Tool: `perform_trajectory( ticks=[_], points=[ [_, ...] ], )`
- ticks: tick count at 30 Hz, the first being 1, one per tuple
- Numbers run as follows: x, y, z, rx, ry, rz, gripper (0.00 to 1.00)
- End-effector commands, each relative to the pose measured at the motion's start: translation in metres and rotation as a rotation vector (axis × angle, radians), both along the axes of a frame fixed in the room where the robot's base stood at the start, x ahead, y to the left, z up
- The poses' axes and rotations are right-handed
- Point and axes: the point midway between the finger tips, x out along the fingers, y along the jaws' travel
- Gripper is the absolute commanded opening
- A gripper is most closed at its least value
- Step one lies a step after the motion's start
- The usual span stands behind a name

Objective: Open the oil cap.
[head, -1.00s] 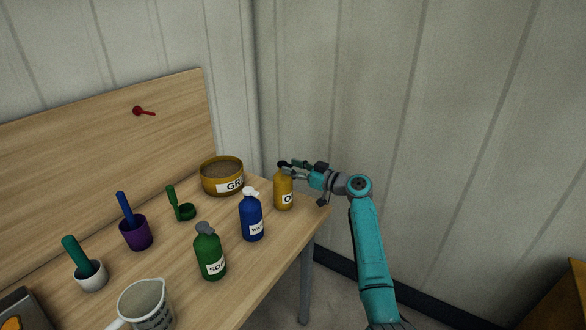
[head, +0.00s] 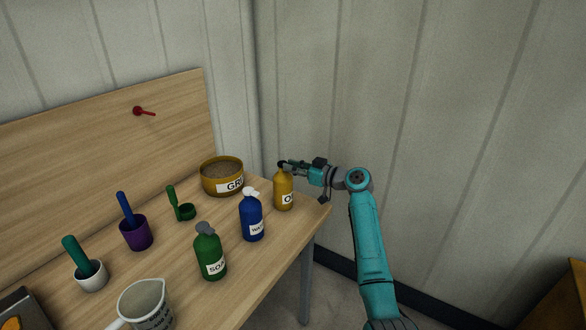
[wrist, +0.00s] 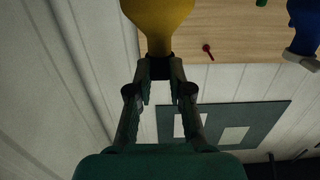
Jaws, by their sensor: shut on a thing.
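The yellow oil bottle (head: 283,191) stands upright at the table's right end, its label partly visible. Its dark cap (head: 282,165) is on top of the bottle. My gripper (head: 291,166) reaches in from the right at cap height. In the wrist view the yellow bottle (wrist: 158,22) appears upside down at the top, with the black cap (wrist: 160,68) between the two fingers. My gripper (wrist: 160,86) is shut on the cap there. In the head view the fingers partly hide the cap.
A blue water bottle (head: 251,217) and a green soap bottle (head: 209,254) stand left of the oil bottle. A round yellow tub (head: 222,177) stands behind. The wooden table (head: 262,275) ends just right of the oil bottle, close to the wall (head: 420,120).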

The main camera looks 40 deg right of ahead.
Motion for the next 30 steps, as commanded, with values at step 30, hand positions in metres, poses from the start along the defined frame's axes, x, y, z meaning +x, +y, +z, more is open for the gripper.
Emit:
perform_trajectory(
  ticks=[30],
  points=[
    [0.031,0.012,0.044,-0.314,0.867,0.002,0.0]
  ],
)
